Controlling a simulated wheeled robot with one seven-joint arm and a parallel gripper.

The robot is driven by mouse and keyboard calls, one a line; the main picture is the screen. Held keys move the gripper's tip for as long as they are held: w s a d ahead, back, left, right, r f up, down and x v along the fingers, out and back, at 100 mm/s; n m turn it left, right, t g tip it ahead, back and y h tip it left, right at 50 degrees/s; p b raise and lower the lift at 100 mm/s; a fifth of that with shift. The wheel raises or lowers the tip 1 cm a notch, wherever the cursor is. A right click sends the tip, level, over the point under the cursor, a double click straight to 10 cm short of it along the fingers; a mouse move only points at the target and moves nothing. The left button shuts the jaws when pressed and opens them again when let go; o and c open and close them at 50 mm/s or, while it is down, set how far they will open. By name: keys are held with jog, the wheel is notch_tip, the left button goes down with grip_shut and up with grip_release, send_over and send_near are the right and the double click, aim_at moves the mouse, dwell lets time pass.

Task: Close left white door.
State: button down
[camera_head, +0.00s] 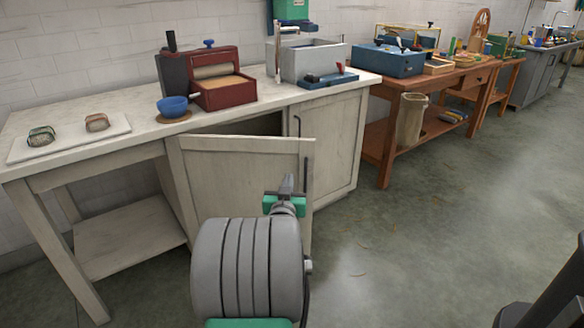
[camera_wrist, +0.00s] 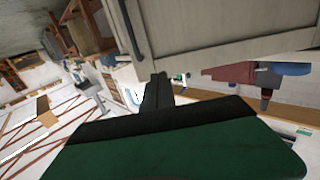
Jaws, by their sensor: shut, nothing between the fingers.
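The left white door (camera_head: 235,170) of the white cabinet stands partly open, and a dark gap shows above its top edge. Its dark bar handle (camera_head: 307,170) is near its right edge. My gripper (camera_head: 287,184) is in front of the door, a little left of the handle, with its fingers together and empty. In the wrist view, the door (camera_wrist: 225,35) fills the upper right, with the handle (camera_wrist: 134,32) above and left of my gripper's closed fingers (camera_wrist: 158,88). I cannot tell whether the fingers touch the door.
The right white door (camera_head: 338,145) looks closed. The worktop (camera_head: 140,122) above carries a blue bowl (camera_head: 173,106), a red box (camera_head: 223,88) and a grey basin (camera_head: 312,62). A wooden table (camera_head: 388,130) with a bin (camera_head: 411,120) stands to the right.

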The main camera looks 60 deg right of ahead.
aim_at(293, 153)
jog(key=b+x, duration=0.3)
jog(key=x, duration=1)
jog(key=shift+w+d+r, duration=0.15)
jog(key=shift+w+d, duration=0.05)
jog(key=shift+d, duration=0.1)
